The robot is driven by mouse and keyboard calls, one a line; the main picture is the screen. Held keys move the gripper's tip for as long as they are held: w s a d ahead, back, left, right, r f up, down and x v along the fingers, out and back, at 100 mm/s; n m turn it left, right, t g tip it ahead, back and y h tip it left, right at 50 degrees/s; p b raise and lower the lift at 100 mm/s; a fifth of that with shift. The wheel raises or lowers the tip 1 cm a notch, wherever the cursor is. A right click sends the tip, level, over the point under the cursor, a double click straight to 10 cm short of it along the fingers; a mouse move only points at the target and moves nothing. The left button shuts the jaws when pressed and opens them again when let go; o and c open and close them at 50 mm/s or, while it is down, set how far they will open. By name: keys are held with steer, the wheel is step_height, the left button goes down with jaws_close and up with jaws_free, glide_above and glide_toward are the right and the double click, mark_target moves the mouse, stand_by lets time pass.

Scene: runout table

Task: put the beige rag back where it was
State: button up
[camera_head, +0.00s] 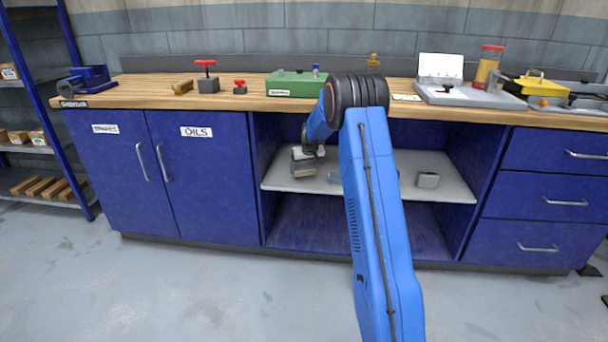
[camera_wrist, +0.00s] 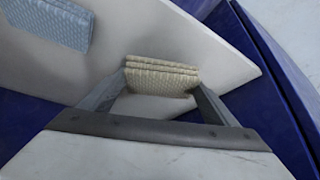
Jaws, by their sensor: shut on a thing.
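The beige rag (camera_wrist: 160,78) is a folded, textured stack between the two fingers of my gripper (camera_wrist: 161,88) in the wrist view. My gripper is shut on it. In the head view my gripper (camera_head: 308,152) is at the left part of the open bay's pale shelf (camera_head: 385,162), and the rag (camera_head: 302,169) shows just below it. I cannot tell whether the rag touches the shelf. The shelf also shows in the wrist view (camera_wrist: 205,45).
A blue-grey folded cloth (camera_wrist: 48,22) lies on the shelf in the wrist view. A small grey object (camera_head: 428,180) sits at the shelf's right. My arm hides part of the shelf's middle. Blue cabinet doors (camera_head: 200,185) and drawers (camera_head: 545,200) flank the bay.

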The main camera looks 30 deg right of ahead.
mark_target(304, 173)
steer(key=shift+w, duration=0.45)
steer(key=shift+w+d+f, duration=0.1)
steer(key=shift+f, duration=1.65)
steer(key=shift+f, duration=0.15)
